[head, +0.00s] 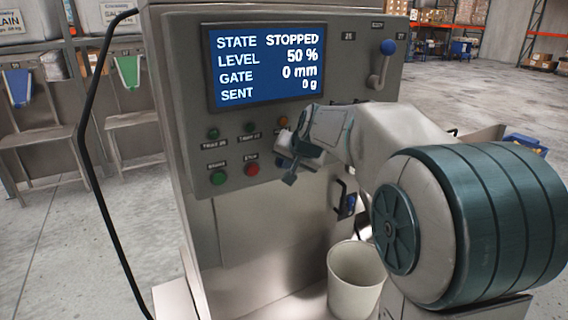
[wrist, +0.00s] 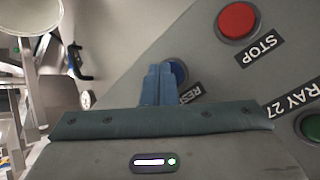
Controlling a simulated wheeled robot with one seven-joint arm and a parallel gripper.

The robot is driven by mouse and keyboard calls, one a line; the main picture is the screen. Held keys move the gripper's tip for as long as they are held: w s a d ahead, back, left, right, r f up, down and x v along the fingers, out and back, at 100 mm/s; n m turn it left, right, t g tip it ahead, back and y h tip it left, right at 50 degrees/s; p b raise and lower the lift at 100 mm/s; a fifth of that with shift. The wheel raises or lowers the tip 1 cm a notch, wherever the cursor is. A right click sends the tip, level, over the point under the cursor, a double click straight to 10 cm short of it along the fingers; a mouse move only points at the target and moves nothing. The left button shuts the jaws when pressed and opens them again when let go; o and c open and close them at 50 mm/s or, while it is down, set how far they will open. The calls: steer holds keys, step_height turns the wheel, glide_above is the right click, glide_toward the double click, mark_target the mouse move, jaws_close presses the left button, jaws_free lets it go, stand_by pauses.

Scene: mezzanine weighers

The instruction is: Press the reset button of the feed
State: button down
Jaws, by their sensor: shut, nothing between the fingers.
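The control panel of the feed (head: 225,150) faces me in the head view. Its screen (head: 265,65) reads STATE STOPPED, LEVEL 50 %, GATE 0 mm, SENT 0 g. In the wrist view the blue reset button (wrist: 180,70) shows beside my fingers, its label partly covered and starting with "RES". My gripper (wrist: 160,78) is shut and empty, its blue fingertips overlapping the button's edge in that view. I cannot tell whether they touch it. In the head view my gripper (head: 284,162) is in front of the panel's lower right and hides the reset button.
The red stop button (head: 252,169) also shows in the wrist view (wrist: 238,20). A green button (head: 219,177) is left of it. A blue-knobbed lever (head: 382,62) is at upper right. A white bucket (head: 355,280) stands below, and a black cable (head: 88,150) hangs at left.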

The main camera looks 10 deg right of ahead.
steer(key=shift+s, duration=0.1)
steer(key=shift+s+d+b, duration=0.3)
steer(key=shift+s+b, duration=0.25)
steer(key=shift+s, duration=0.15)
steer(key=shift+s, duration=0.1)
steer(key=s+b, duration=0.1)
steer(key=s+d, duration=0.1)
steer(key=s, duration=0.1)
steer(key=s+b, duration=0.1)
steer(key=shift+s+d+b, duration=0.25)
steer(key=shift+s+b, duration=0.05)
stand_by(0.5)
steer(key=s+f+n+g, duration=0.1)
steer(key=s+f+g, duration=0.1)
steer(key=s+f, duration=0.3)
steer(key=s+f+n+g+h, duration=0.1)
steer(key=s+f, duration=0.4)
steer(key=s, duration=0.7)
steer(key=s+f+n+g, duration=0.2)
steer(key=s+f, duration=0.3)
steer(key=s, duration=0.4)
steer(key=shift+a+f+n+g+h, duration=0.3)
steer(key=shift+a+n+h, duration=0.1)
steer(key=shift+n, duration=0.1)
